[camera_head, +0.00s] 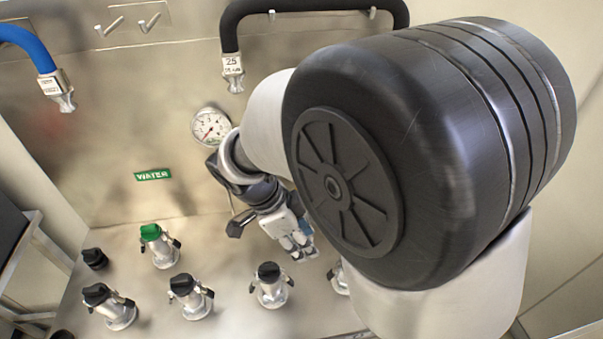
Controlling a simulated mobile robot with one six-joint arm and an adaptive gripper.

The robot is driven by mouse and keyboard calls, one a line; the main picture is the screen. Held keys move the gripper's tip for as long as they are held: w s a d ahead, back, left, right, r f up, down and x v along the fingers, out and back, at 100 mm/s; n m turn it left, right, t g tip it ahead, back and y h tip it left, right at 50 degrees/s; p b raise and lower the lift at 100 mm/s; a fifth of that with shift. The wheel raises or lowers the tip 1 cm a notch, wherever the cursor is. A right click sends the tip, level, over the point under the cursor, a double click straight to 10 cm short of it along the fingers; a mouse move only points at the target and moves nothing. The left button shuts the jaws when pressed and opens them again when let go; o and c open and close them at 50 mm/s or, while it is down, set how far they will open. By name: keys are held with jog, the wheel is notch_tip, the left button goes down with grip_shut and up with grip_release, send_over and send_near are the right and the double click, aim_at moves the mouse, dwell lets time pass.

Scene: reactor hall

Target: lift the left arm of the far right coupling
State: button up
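The far right coupling (337,282) is a metal fitting on the steel bench, mostly hidden behind my arm. Only a part of its left side shows, so I cannot make out its left arm clearly. My gripper (301,251) hangs above the bench, up and to the left of that coupling in the picture. Its fingers point down and to the right, and they appear apart from the coupling. They are small and seen at an angle, so their opening is unclear. I see nothing held in them.
Black-capped couplings with side arms stand to the left, the nearest one (271,289) just below my gripper. A green-capped coupling (160,246) stands further back. A pressure gauge (210,127), a black hose (233,66) and a blue hose (30,45) are at the back panel.

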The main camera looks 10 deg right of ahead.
aim_at(330, 274)
jog(key=b+x, duration=0.5)
jog(key=x, duration=1.2)
jog(key=shift+d+f+b, duration=0.1)
jog(key=shift+f+b, duration=0.05)
jog(key=shift+b, duration=0.15)
jog(key=shift+s, duration=0.1)
grip_shut()
